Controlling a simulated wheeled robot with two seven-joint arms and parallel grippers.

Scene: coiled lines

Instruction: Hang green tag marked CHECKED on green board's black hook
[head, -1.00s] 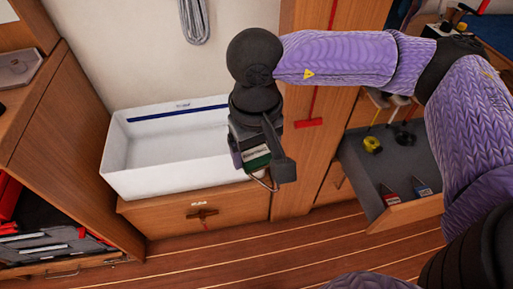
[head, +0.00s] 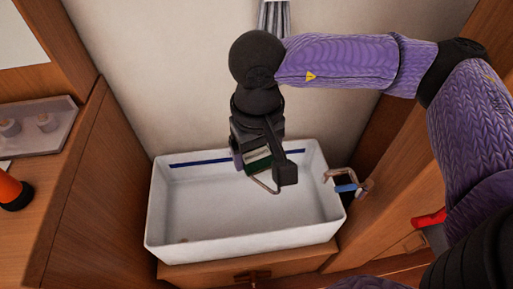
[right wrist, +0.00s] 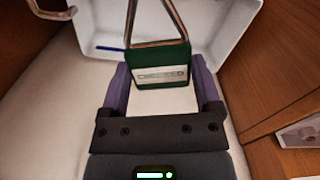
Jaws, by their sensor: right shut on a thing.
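The green tag (head: 257,164) is in my right gripper (head: 263,168), held up over the white basin in the head view. In the right wrist view the green tag (right wrist: 160,54) carries a pale label that reads CHECKED. It sits between the two purple fingers of my right gripper (right wrist: 161,80), which is shut on it. A thin loop on the tag runs away from the gripper and hangs free. The green board and its black hook are in neither view now. My left gripper is not in view.
The white basin (head: 250,240) stands on a wooden cabinet below the gripper. A bent metal fitting with a blue part (head: 345,185) is at its right rim. Wooden walls flank both sides. Grey coiled line (head: 275,16) hangs above. A tray (head: 35,145) lies at left.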

